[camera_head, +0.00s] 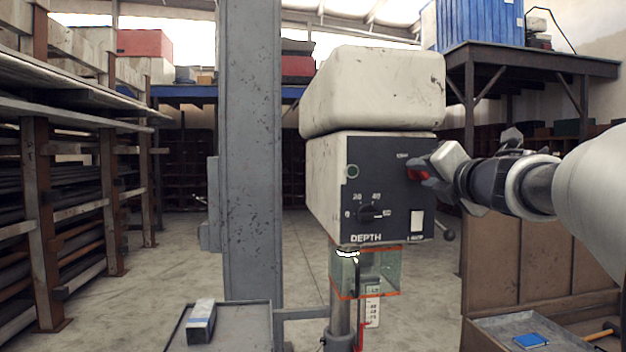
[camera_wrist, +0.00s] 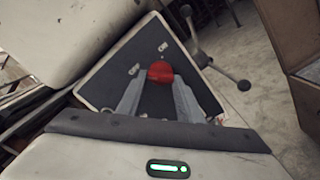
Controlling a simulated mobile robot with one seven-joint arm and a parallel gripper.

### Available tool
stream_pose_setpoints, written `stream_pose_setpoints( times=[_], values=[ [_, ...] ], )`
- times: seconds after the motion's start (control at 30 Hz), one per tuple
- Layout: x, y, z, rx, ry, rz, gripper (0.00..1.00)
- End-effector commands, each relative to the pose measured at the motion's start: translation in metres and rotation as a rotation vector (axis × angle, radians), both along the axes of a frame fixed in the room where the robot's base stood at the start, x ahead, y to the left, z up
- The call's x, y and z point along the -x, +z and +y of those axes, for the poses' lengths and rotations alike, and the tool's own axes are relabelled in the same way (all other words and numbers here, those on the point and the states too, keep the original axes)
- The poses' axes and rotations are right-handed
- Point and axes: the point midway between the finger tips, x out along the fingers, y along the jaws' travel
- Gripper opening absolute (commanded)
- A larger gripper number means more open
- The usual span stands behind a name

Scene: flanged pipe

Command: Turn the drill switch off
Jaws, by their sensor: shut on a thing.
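The drill (camera_head: 325,185) is a worn white machine head with a dark front panel. Its red switch (camera_head: 417,175) is at the panel's upper right, and the red part also shows in the wrist view (camera_wrist: 160,71). My gripper (camera_head: 420,172) reaches in from the right and is at the switch. In the wrist view its two grey fingers (camera_wrist: 158,92) are closed on either side of the red switch. The fingers hide part of the switch and its label, so I cannot tell its position.
The panel has a depth dial (camera_head: 371,213), a green button (camera_head: 352,171) and a white rectangle (camera_head: 417,221). A clear guard (camera_head: 380,272) hangs below the head. A feed handle (camera_head: 447,233) sticks out at the right. A grey column (camera_head: 250,150) stands left.

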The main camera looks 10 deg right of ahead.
Motion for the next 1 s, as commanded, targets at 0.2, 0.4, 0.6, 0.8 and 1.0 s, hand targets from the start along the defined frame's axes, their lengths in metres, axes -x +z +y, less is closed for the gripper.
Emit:
stream_pose_setpoints(
  times=[0.2, 0.4, 0.6, 0.8, 1.0],
  values=[
    [-0.0002, 0.0005, 0.0002, 0.050, 0.001, -0.004, 0.10],
    [-0.0002, 0.0011, 0.0002, 0.061, 0.001, -0.004, 0.10],
    [-0.0002, 0.0011, 0.0002, 0.062, 0.001, -0.004, 0.10],
    [-0.0001, 0.0009, 0.0002, 0.061, 0.001, -0.003, 0.52],
    [-0.0001, 0.0003, 0.0000, 0.059, 0.001, -0.003, 0.52]
  ],
)
